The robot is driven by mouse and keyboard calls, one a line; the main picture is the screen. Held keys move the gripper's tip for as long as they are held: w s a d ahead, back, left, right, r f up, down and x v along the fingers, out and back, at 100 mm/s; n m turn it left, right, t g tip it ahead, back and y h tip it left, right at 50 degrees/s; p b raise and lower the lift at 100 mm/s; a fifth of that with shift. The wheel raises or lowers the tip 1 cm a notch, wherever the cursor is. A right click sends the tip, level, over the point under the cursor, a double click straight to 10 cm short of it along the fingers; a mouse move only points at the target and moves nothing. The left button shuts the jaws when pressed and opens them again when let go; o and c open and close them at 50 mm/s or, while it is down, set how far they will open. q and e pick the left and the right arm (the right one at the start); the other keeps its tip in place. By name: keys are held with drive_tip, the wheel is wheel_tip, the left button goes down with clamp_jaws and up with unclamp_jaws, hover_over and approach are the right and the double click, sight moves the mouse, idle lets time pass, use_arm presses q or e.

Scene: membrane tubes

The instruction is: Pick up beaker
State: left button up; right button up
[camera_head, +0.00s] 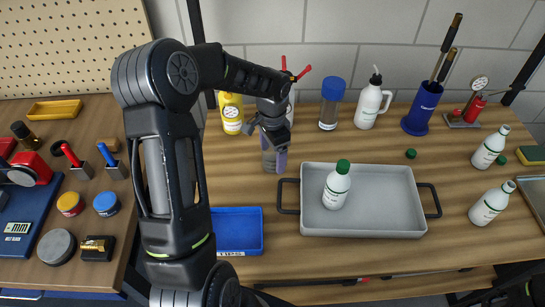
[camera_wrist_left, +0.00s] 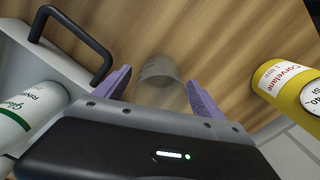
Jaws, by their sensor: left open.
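The clear glass beaker (camera_wrist_left: 157,70) stands on the wooden bench and shows between my left gripper's two purple fingers in the left wrist view. My left gripper (camera_wrist_left: 160,88) is open, with one finger on each side of the beaker. I cannot tell whether either finger touches it. In the head view my left gripper (camera_head: 275,160) points down at the bench, left of the grey tray, and its fingers and wrist largely hide the beaker. My right gripper is not in view.
A grey tray (camera_head: 385,230) with black handles holds a green-capped white bottle (camera_head: 336,188). A yellow bottle (camera_head: 231,113) stands behind my gripper. A blue-capped jar (camera_head: 331,103), a wash bottle (camera_head: 371,103) and a blue holder (camera_head: 422,109) stand along the wall. A blue bin (camera_head: 238,229) lies in front.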

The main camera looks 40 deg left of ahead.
use_arm(q)
drive_tip(key=shift+c, duration=0.6)
drive_tip(key=c, duration=1.3)
drive_tip(key=shift+c, duration=0.2)
drive_tip(key=shift+r, duration=0.1)
wheel_tip(320, 180, up, 10)
drive_tip(key=p, duration=0.6)
